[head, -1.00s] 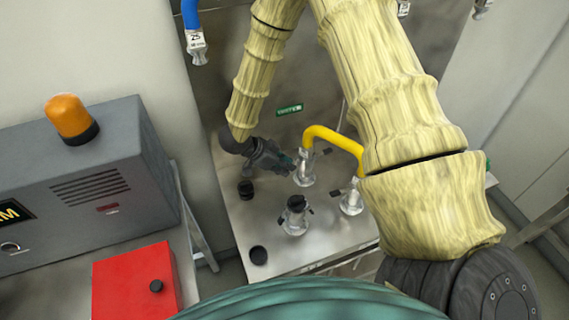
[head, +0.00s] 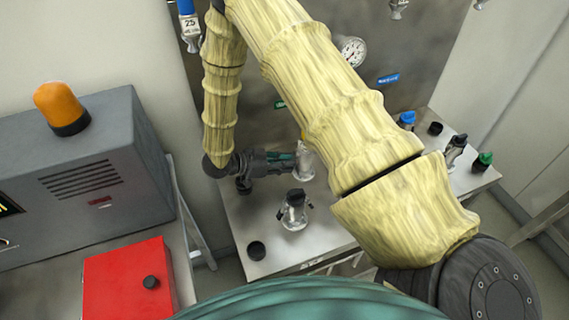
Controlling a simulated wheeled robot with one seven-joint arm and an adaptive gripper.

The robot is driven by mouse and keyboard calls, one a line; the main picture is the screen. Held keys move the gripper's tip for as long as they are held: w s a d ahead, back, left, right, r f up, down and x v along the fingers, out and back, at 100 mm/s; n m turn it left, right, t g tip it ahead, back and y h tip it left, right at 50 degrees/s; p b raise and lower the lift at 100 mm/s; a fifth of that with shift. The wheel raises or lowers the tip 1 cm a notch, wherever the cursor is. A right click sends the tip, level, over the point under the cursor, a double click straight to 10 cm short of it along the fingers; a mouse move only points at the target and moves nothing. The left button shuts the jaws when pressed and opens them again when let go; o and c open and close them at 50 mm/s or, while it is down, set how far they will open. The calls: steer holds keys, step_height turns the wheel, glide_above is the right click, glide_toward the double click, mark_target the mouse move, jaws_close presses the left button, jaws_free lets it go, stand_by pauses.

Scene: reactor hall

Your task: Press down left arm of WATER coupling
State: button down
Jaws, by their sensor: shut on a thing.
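A metal coupling (head: 305,164) stands upright on the steel bench, with a little of a yellow hose at its top. My arm hides its right side. My gripper (head: 288,162) comes in from the left at that coupling's left side. Its teal-tipped jaws look shut on a small part there, which seems to be the coupling's left arm; the fingers cover it. I cannot read a WATER label on this coupling. A second metal coupling (head: 293,211) with dark arms stands nearer, apart from the gripper.
A dark cap (head: 256,250) lies at the bench's front left. A grey box with an orange lamp (head: 62,108) and a red box (head: 127,282) are left.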

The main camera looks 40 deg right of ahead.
steer(key=c, duration=1.4)
jaws_free()
steer(key=shift+o, duration=0.2)
steer(key=shift+a, duration=0.1)
steer(key=v, duration=0.7)
steer(key=shift+a, duration=0.15)
steer(key=shift+w, duration=0.15)
